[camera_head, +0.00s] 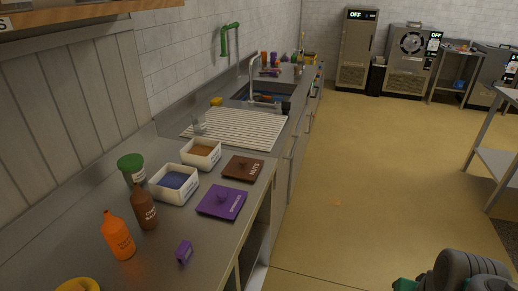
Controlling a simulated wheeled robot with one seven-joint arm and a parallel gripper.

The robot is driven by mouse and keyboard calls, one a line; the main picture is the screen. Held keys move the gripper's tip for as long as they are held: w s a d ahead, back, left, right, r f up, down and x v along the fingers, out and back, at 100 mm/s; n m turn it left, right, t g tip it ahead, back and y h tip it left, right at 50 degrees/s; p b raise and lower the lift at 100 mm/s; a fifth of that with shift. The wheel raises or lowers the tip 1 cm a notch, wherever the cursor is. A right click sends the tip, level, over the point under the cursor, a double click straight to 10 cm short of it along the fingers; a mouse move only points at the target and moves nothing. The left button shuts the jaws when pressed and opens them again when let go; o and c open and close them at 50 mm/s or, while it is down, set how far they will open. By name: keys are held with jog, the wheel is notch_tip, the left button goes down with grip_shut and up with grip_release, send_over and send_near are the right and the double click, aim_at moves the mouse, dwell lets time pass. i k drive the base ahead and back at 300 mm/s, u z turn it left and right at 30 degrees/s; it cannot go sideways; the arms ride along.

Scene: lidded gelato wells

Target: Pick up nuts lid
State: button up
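The nuts lid (243,168) is a flat brown square lid with a small knob and white lettering that reads NUTS. It lies on the steel counter (193,238) near its front edge, apart from any gripper. Just to its left is a white well with brown contents (201,153), uncovered. A purple lid (222,202) with a knob lies nearer to me on the counter. A second white well with blue contents (174,184) stands open to its left. My gripper is not visible; only dark rounded parts of my arm show at the bottom right.
An orange bottle (118,237), a brown bottle (144,208), a green-capped jar (131,168) and a small purple item (184,252) stand on the counter. A ribbed drainboard (236,129) and sink lie beyond. The yellow floor (370,170) right of the counter is clear.

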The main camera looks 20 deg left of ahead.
aim_at(242, 167)
jog(key=i, duration=3.35)
jog(key=u, duration=5.9)
